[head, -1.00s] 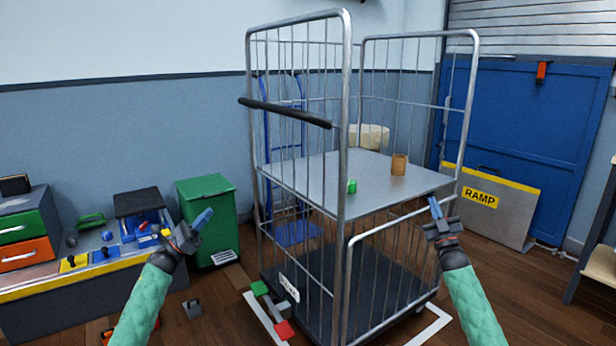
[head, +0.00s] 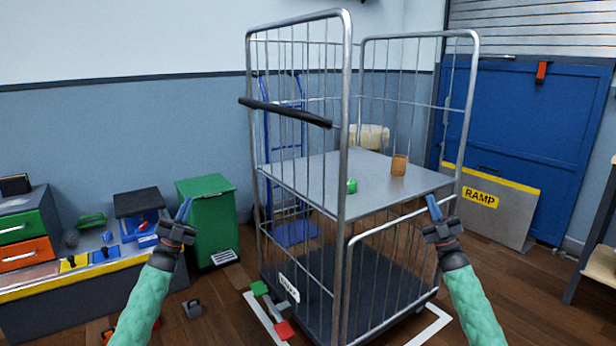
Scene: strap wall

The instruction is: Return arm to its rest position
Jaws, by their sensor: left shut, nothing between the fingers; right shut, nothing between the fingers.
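My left gripper (head: 184,209) is shut and empty. It is raised in front of the low bench and the green bin, its blue fingertips pointing up. My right gripper (head: 433,208) is shut and empty. It is raised in front of the right side of the wire roll cage (head: 347,120), its fingertips pointing up and a little left. Both green-sleeved arms come up from the bottom edge of the view.
The cage's grey shelf (head: 325,180) bears a green item (head: 351,186) and a brown cup-like item (head: 399,165). A green bin (head: 208,220) stands left of the cage. A bench (head: 60,290) with drawers and tools is at left. A ramp (head: 500,205) leans at right.

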